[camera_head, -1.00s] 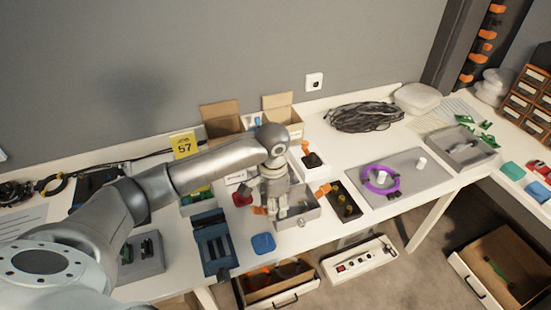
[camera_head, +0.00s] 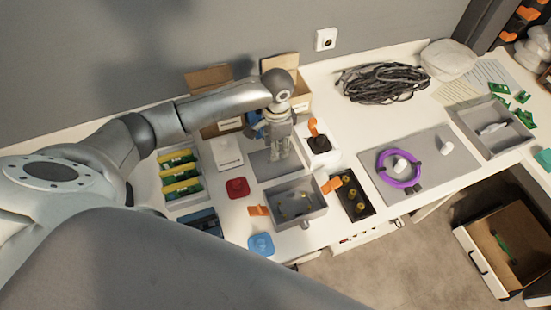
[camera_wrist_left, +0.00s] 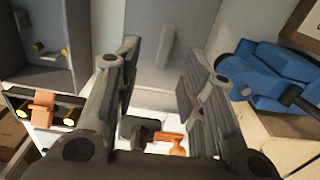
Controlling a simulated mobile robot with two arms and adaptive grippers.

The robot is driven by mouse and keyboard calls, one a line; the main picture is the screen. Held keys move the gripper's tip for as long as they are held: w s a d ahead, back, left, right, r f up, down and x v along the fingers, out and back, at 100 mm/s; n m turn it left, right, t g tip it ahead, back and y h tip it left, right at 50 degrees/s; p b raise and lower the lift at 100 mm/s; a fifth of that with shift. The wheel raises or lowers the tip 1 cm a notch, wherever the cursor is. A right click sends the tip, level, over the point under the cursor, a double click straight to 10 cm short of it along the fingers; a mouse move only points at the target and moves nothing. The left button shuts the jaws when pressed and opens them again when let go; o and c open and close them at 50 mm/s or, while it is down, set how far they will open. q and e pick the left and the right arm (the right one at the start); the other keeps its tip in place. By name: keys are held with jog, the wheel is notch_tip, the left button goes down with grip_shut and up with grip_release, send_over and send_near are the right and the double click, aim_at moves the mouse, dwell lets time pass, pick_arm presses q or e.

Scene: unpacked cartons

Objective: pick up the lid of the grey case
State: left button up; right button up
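The grey case (camera_head: 322,205) stands open near the table's front edge, with orange latches at its sides and small yellowish parts inside. It also shows at the upper left of the wrist view (camera_wrist_left: 45,65). A flat grey panel, seemingly its lid (camera_head: 262,165), lies on the table just behind the case. In the wrist view the lid (camera_wrist_left: 192,22) has a raised grey bar handle (camera_wrist_left: 166,44). My left gripper (camera_head: 277,156) points down over the lid. In the wrist view its fingers (camera_wrist_left: 160,62) are apart with the handle between them, not visibly touching it. My right gripper is out of view.
A black-and-orange joystick (camera_head: 318,140) stands right beside my left gripper. Open cartons (camera_head: 212,80) and a blue object (camera_wrist_left: 270,78) are close behind. A red piece (camera_head: 237,187) lies left, a black tray (camera_head: 352,198) right. A grey arm link of mine covers the lower left.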

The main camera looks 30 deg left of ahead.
aim_at(264, 169)
pick_arm(q)
jog(key=f, duration=0.3)
jog(key=f+p, duration=0.1)
jog(key=f, duration=0.1)
jog(key=shift+w+a, duration=0.15)
jog(key=shift+a, duration=0.1)
jog(key=shift+f, duration=0.3)
jog(key=shift+c, duration=0.5)
grip_shut()
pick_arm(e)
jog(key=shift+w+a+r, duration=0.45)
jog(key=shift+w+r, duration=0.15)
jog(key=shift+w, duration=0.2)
